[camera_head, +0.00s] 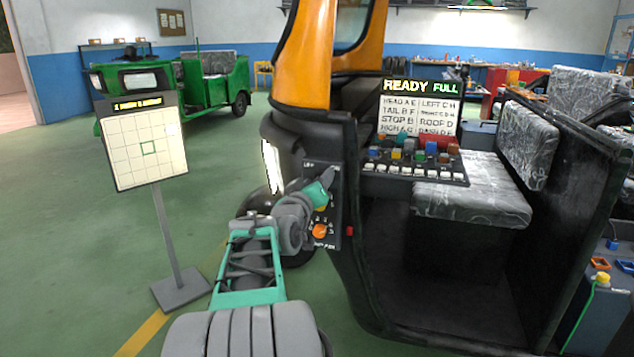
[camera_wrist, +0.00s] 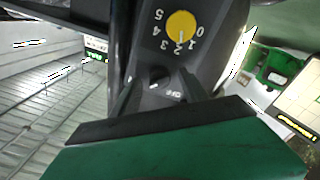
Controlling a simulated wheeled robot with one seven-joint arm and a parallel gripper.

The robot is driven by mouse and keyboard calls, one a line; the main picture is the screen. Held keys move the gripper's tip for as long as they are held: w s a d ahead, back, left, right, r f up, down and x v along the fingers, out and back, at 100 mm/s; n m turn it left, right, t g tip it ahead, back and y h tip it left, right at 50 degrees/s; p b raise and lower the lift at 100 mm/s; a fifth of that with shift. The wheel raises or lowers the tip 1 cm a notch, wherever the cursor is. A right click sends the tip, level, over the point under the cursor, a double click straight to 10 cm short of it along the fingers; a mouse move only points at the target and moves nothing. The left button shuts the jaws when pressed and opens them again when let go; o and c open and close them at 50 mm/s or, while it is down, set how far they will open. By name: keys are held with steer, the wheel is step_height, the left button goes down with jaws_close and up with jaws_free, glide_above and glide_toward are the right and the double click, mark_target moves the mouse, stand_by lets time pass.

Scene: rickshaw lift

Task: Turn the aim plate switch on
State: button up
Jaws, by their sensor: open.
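The aim plate (camera_head: 145,150), a white gridded board with a small green square, stands on a grey post at the left of the head view. Its edge also shows at the right of the wrist view (camera_wrist: 300,100). A dark control panel (camera_head: 336,228) is on the rickshaw's front side. In the wrist view it carries a small black switch knob (camera_wrist: 159,76) beside an "OFF" label; which function it serves is not readable. My gripper (camera_head: 328,180) is at the panel, open. Its fingertips (camera_wrist: 160,88) lie either side of the knob in the picture; contact cannot be told.
A yellow dial (camera_wrist: 181,25) numbered 0 to 5 sits close to the knob. An orange knob (camera_head: 320,231) is low on the panel. A "READY FULL" display (camera_head: 420,105) stands over a button box.

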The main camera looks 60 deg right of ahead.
steer(key=s+a+p, duration=0.1)
steer(key=a, duration=0.6)
steer(key=shift+s+a, duration=0.15)
steer(key=shift+a, duration=0.2)
